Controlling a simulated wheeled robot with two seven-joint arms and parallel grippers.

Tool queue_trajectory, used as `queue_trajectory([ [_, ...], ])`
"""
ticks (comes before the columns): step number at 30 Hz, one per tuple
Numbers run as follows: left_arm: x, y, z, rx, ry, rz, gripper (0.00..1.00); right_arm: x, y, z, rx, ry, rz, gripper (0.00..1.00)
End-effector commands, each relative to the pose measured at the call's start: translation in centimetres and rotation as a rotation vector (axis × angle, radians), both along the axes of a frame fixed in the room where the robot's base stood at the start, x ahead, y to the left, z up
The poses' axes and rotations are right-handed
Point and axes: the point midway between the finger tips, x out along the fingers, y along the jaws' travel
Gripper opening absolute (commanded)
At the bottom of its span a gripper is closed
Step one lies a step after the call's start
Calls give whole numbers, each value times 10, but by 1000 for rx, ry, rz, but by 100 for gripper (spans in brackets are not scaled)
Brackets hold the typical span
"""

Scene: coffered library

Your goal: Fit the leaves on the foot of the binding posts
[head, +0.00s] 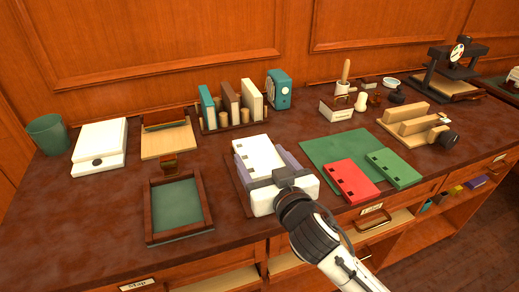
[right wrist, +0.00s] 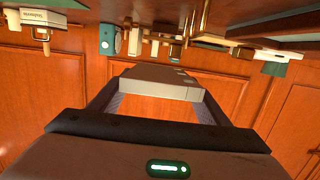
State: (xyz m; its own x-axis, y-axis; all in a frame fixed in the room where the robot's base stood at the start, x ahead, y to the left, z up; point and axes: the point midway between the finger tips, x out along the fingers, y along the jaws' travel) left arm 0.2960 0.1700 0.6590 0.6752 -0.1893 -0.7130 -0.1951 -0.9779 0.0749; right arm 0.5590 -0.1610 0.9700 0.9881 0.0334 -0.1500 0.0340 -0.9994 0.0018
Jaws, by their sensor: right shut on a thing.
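My right gripper (head: 266,166) is shut on a white leaf (head: 258,152), a flat block with small dark square holes along it. In the right wrist view the gripper (right wrist: 162,92) has a finger on each side of the leaf (right wrist: 160,80), seen edge-on. The leaf is over a dark brown board (head: 238,180), mostly hidden below it; I cannot see the binding posts or tell whether the leaf touches anything. A red leaf (head: 348,182) and a green leaf (head: 396,168), both with square holes, lie at the green mat's front edge. My left gripper is not in view.
The green mat (head: 325,150) lies to the right. A dark-framed tray (head: 180,206) stands at the left front. A book rack (head: 232,126) and a teal box (head: 279,90) stand behind. A press (head: 455,65) is at the far right. Bare tabletop shows at the front left.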

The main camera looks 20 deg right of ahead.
Motion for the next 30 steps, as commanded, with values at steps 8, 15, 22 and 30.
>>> queue_trajectory([
  [8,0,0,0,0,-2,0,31,2,1,0,0,-1,0,46],
  [15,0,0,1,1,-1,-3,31,-1,0,-2,0,-1,0,46],
  [22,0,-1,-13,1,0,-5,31,-1,0,-21,-1,1,0,46],
  [30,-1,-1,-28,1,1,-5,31,-1,0,-40,-1,0,0,46],
])
